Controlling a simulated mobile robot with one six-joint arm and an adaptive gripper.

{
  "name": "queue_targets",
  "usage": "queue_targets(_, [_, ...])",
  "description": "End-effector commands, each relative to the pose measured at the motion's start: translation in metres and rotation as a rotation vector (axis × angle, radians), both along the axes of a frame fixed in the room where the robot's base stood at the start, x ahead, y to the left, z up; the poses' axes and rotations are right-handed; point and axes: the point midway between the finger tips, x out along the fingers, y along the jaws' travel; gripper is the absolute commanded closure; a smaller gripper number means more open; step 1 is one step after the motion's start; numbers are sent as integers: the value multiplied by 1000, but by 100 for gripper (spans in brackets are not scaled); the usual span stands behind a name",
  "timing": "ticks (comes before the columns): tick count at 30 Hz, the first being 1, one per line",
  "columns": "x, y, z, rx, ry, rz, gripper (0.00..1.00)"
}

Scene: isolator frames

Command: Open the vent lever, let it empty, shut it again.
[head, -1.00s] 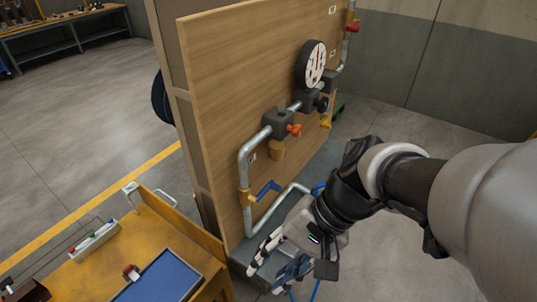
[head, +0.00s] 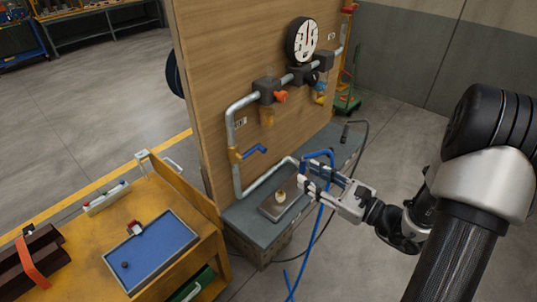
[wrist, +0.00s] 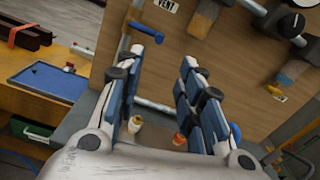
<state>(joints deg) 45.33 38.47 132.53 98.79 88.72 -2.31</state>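The vent lever (head: 255,149) is blue and sits on a brass valve (head: 235,156) low on the vertical pipe at the board's left. It points sideways, across the pipe. It also shows in the wrist view (wrist: 147,30), near the left fingertip, below a VENT label (wrist: 166,5). My gripper (head: 308,177) is open and empty, in front of the board, to the right of the lever and lower in the head view. In the wrist view its blue-padded fingers (wrist: 166,55) stand wide apart with nothing between the pads. No contact with the lever is visible.
A gauge (head: 303,40) and orange-handled valve (head: 280,97) sit higher on the board. A blue hose (head: 322,220) passes by my gripper. A yellow bench with a blue tray (head: 150,255) stands at left.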

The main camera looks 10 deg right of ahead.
Motion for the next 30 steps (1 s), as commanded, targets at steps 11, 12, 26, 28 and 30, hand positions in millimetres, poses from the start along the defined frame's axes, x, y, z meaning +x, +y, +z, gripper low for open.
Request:
queue_targets(11, [67,52,-2,-3,-1,9,65])
queue_targets(12, [74,57,-1,-3,-1,10,65])
queue_targets(26, [122,90,0,0,1,4,65])
queue_targets(28, [123,91,0,0,1,4,65])
queue_targets(30, [123,91,0,-1,1,4,65])
